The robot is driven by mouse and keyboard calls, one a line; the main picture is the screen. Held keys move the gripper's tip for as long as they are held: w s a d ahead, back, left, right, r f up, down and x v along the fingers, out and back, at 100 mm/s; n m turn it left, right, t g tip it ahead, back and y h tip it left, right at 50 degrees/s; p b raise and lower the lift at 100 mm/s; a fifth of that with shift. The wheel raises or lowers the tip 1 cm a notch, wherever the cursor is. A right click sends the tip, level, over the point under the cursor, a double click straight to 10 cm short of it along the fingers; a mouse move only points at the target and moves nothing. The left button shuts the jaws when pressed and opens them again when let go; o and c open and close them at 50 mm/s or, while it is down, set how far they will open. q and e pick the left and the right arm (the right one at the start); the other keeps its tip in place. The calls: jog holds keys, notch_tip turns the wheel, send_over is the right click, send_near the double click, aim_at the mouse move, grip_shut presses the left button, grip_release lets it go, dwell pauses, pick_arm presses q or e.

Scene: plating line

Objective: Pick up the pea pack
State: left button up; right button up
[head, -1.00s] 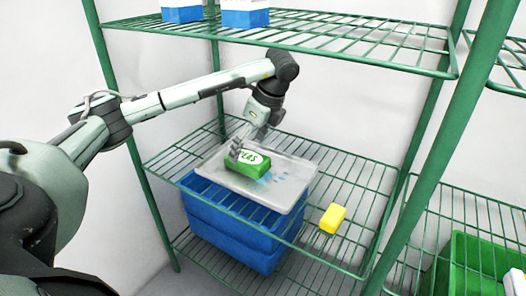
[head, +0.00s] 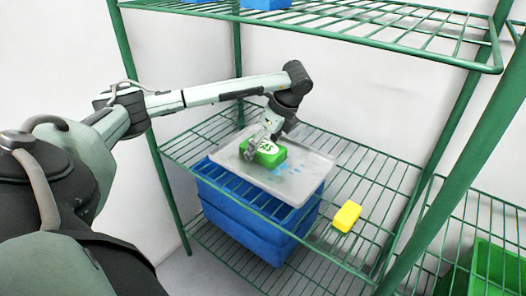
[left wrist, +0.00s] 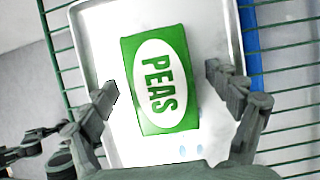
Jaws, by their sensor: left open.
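The pea pack (head: 266,154) is a green box with a white oval label. It lies on a grey metal tray (head: 308,168) on the wire shelf. In the left wrist view the pack (left wrist: 160,80) reads "PEAS" and lies between the spread fingers of my left gripper (left wrist: 168,92), on the tray (left wrist: 205,20). My left gripper (head: 262,140) is open at the pack in the head view and hides part of it. A gap shows on both sides between fingers and pack in the wrist view. My right gripper is not in view.
A yellow block (head: 346,216) lies on the wire shelf (head: 375,180) right of the tray. Blue crates (head: 255,222) stand beneath. An upper wire shelf (head: 350,28) hangs above my arm. A green crate (head: 495,268) is at lower right. Bluish drops mark the tray.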

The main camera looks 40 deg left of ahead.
pick_arm(q)
jog(key=shift+r, duration=0.1)
jog(key=c, duration=1.6)
jog(key=shift+c, duration=0.2)
